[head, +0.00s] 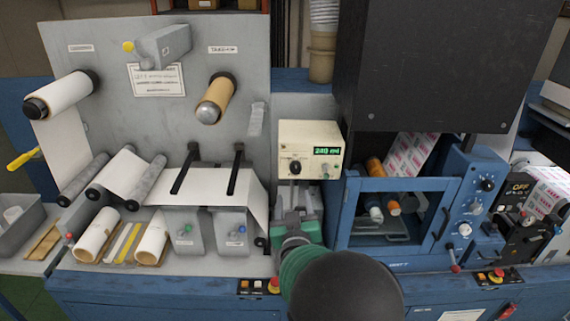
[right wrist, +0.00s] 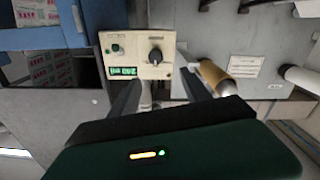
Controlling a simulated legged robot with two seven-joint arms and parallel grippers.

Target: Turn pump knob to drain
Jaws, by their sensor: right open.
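The pump unit is a cream box (head: 310,142) with a green lit display and a black knob (head: 295,166) at its lower left. The box also shows in the right wrist view (right wrist: 138,42), turned over, with the knob (right wrist: 155,56) near its middle right. My right gripper (head: 299,190) is just below the box in the head view. Its two dark fingers are spread apart, and the gripper (right wrist: 160,85) is empty in the right wrist view. The knob sits beyond the gap between the fingertips, apart from them. My left gripper is out of view.
A grey panel with a brown-cored roll (head: 215,98) stands left of the box. A blue-framed cabinet (head: 392,215) and a large black housing (head: 445,65) stand to its right. Two black levers (head: 235,168) stick out at the left.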

